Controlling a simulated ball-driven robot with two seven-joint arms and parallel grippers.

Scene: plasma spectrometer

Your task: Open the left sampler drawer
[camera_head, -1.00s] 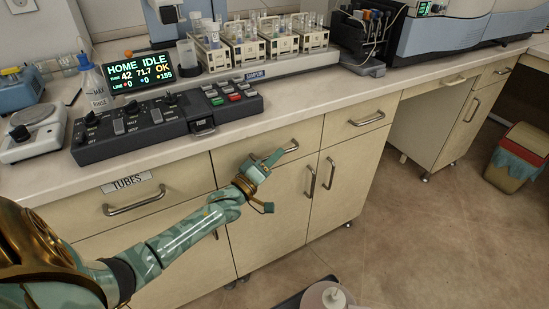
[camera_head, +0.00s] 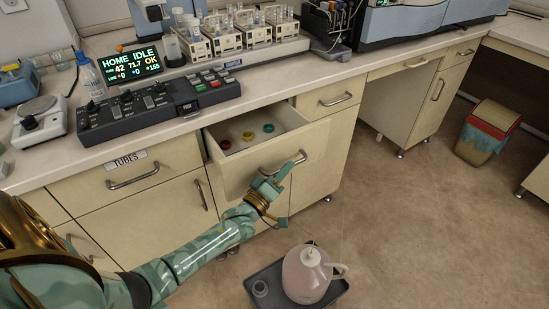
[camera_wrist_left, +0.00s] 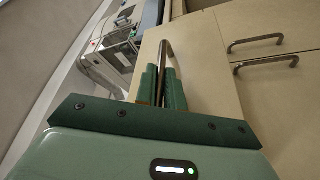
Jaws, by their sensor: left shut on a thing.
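The drawer (camera_head: 223,157) below the sampler is pulled out from the cream cabinet in the head view. Its inside shows several small coloured rings or caps, red, yellow and green, on a pale bottom. My left gripper (camera_head: 275,178) is at the drawer front, shut on its metal bar handle (camera_head: 297,160). In the left wrist view the green fingers (camera_wrist_left: 162,88) close around the handle bar (camera_wrist_left: 163,65), against the drawer front. My right gripper is not in view.
A drawer labelled TUBES (camera_head: 132,176) is shut on the left. A shut drawer (camera_head: 335,98) is to the right. A dark tray (camera_head: 262,292) with a pinkish jug (camera_head: 306,275) lies on the floor in front. The control panel (camera_head: 160,108) sits on the counter above.

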